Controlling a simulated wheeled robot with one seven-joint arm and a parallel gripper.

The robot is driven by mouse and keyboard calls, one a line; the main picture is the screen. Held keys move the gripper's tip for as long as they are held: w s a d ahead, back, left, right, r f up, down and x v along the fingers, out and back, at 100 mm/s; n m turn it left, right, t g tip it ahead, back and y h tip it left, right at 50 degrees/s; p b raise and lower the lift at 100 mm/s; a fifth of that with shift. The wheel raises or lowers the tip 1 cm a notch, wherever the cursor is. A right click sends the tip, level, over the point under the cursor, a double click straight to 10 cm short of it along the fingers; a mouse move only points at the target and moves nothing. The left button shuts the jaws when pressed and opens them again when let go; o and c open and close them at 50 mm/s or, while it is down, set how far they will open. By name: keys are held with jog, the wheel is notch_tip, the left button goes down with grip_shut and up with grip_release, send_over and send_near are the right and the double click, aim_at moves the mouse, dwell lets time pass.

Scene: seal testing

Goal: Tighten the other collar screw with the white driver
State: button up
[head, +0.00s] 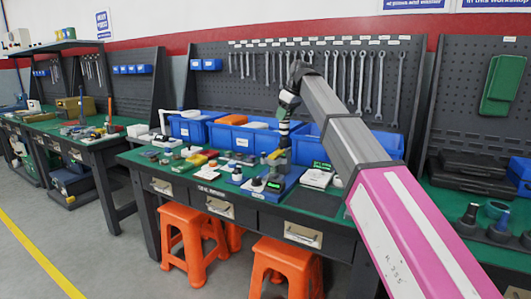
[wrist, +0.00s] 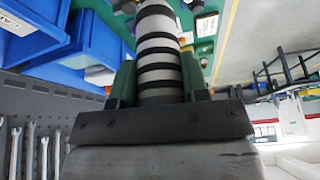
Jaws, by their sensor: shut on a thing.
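My gripper (head: 289,103) is above the bench, over the blue-based test fixture (head: 290,181), and points downward. In the wrist view my gripper (wrist: 158,85) is shut on a white driver (wrist: 156,45) with black bands. The driver handle (head: 284,129) shows as a small banded piece below the jaws in the head view. Its tip is hidden in the wrist view, and I cannot tell whether it touches anything. The collar and its screws are too small or hidden to make out.
Blue bins (head: 239,137) stand behind the fixture. Small parts and a yellow block (head: 195,160) lie to its left on the green bench top. Wrenches (head: 343,77) hang on the pegboard. Orange stools (head: 272,265) stand below the bench front.

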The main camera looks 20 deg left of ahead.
jog(key=shift+a, duration=0.1)
dwell(0.5)
jog(key=s+a+r, duration=0.3)
jog(key=s+a, duration=0.1)
jog(key=a, duration=0.3)
jog(key=shift+w+a+f, duration=0.1)
jog(key=shift+w+f, duration=0.05)
jog(key=shift+f, duration=1.1)
jog(key=shift+w+a+f, duration=0.1)
jog(key=shift+f, duration=2.6)
dwell(2.8)
